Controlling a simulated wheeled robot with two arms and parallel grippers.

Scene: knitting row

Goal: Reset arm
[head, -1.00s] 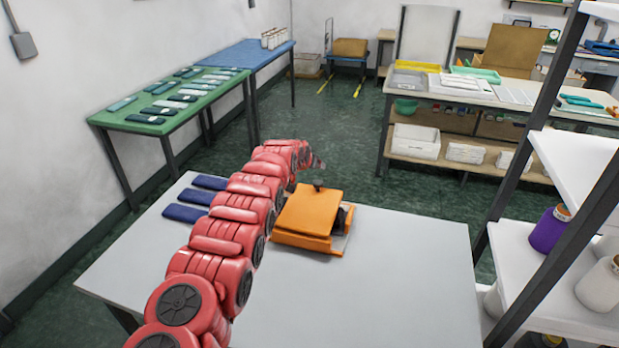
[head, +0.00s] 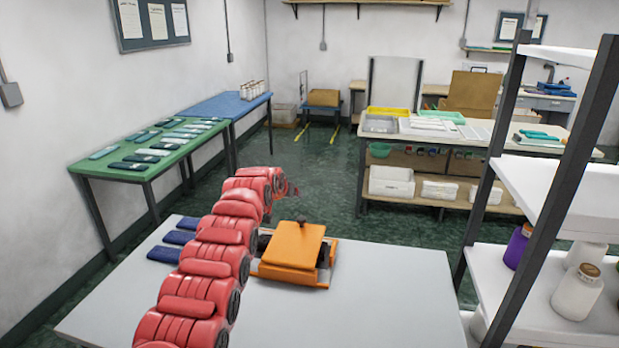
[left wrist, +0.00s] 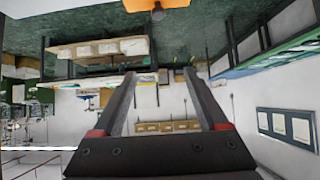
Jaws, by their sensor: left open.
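My red left arm reaches in from the lower left over the white table (head: 390,300) in the head view. Its gripper (head: 292,190) is small and partly hidden at the far end of the arm, beyond the table's far edge. In the left wrist view the two dark fingers (left wrist: 160,73) are spread apart with nothing between them. That view is upside down and looks towards the back of the room. My right gripper is not in view.
An orange lidded device (head: 295,247) stands on the white table just right of my arm. Several dark blue pieces (head: 178,238) lie left of it. A black-framed shelf (head: 560,200) with bottles stands close on the right. The table's right part is clear.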

